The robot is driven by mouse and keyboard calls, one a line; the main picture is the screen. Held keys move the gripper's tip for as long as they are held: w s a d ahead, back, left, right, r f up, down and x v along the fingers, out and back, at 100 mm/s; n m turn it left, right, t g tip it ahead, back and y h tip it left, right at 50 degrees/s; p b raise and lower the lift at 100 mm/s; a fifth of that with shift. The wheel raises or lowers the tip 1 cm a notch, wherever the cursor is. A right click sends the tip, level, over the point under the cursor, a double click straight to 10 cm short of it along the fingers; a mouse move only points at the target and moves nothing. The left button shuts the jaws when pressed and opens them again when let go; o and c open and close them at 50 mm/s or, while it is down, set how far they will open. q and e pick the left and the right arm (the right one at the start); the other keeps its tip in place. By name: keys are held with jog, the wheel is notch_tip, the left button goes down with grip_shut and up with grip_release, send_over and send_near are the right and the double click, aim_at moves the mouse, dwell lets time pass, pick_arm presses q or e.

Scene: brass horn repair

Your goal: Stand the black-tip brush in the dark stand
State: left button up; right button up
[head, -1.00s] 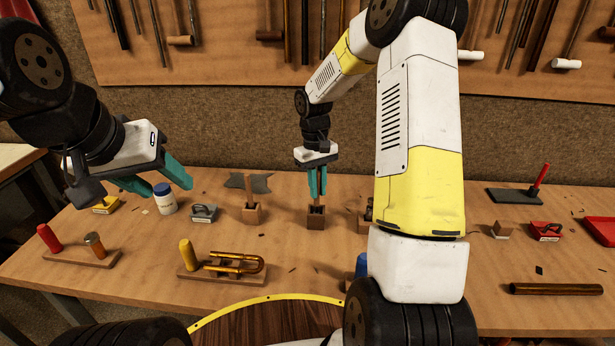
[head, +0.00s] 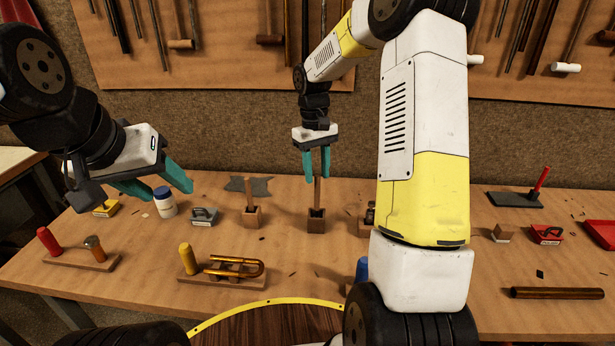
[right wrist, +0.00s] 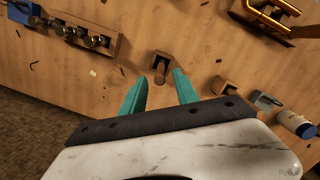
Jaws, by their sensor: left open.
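A dark wooden stand (head: 317,225) sits mid-bench in the head view. In the right wrist view the stand (right wrist: 162,57) and the handle (right wrist: 160,78) show beyond and between the parted teal fingers (right wrist: 158,85). My left gripper (head: 158,190) is open and empty over the left part of the bench.
A lighter block with an upright handle (head: 252,217) stands left of the dark stand. A white jar with a blue lid (head: 164,202) is near my left gripper. A board with a brass slide (head: 235,268) lies in front. My right arm hides part of the bench.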

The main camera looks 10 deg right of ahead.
jog(key=s+r+t, duration=0.2)
jog(key=s+r, duration=0.3)
jog(key=r, duration=0.7)
jog(key=s+a+r+m+t+y, duration=0.1)
jog(key=s+r+t, duration=0.1)
jog(key=s, duration=0.8)
jog(key=s+a+r+m+t+y, duration=0.1)
jog(key=s+r+m+t, duration=0.1)
jog(key=s, duration=0.7)
jog(key=shift+s+r+t+y, duration=0.2)
jog(key=shift+s+t+y, duration=0.15)
jog(key=shift+t, duration=0.45)
